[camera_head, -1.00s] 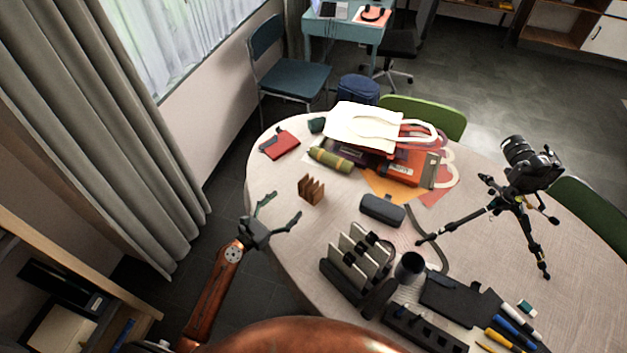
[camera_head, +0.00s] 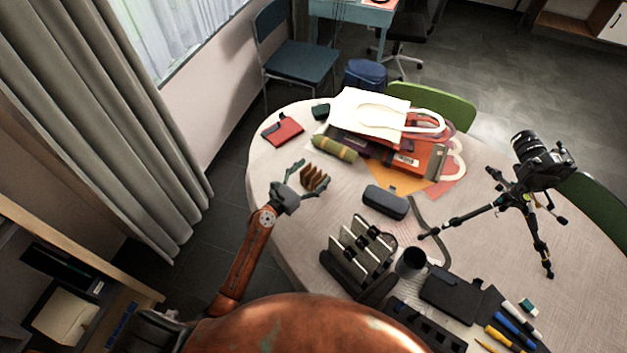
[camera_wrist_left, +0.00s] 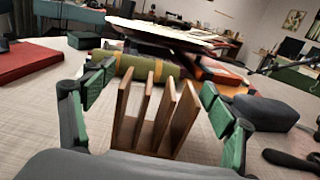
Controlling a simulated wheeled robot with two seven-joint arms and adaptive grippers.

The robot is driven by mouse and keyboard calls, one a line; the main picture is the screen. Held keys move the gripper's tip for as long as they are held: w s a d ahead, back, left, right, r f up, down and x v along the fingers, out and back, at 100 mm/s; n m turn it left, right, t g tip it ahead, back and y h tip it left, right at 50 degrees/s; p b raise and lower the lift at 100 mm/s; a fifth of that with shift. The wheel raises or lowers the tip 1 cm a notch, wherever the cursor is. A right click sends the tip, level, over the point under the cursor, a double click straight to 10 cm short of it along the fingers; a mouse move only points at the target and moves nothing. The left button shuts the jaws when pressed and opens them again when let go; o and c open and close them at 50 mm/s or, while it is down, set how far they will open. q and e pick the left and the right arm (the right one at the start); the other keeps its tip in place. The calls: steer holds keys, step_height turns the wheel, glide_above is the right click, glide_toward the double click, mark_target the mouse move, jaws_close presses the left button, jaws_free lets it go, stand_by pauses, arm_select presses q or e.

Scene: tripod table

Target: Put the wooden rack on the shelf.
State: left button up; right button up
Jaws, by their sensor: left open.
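The wooden rack (camera_head: 314,177) is a small brown piece with several upright slats. It stands on the round table (camera_head: 268,240) near its left edge. My left gripper (camera_head: 309,178) is open, with its fingers reaching to either side of the rack. In the left wrist view, the rack (camera_wrist_left: 155,118) stands between the two green-padded fingers, with gaps on both sides. Its lower front is hidden by the gripper's body. A wooden shelf unit (camera_head: 85,262) stands at the lower left of the head view. My right gripper is not in view.
A green roll (camera_head: 335,149) and a red notebook (camera_head: 283,130) lie behind the rack. A dark case (camera_head: 385,202) is to its right. A black holder with upright plates (camera_head: 360,250) stands nearer me. A camera tripod (camera_head: 520,195) stands at the right.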

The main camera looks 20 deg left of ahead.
arm_select(q)
steer(key=c, duration=1.4)
steer(key=shift+o, duration=0.2)
steer(key=shift+r, duration=0.15)
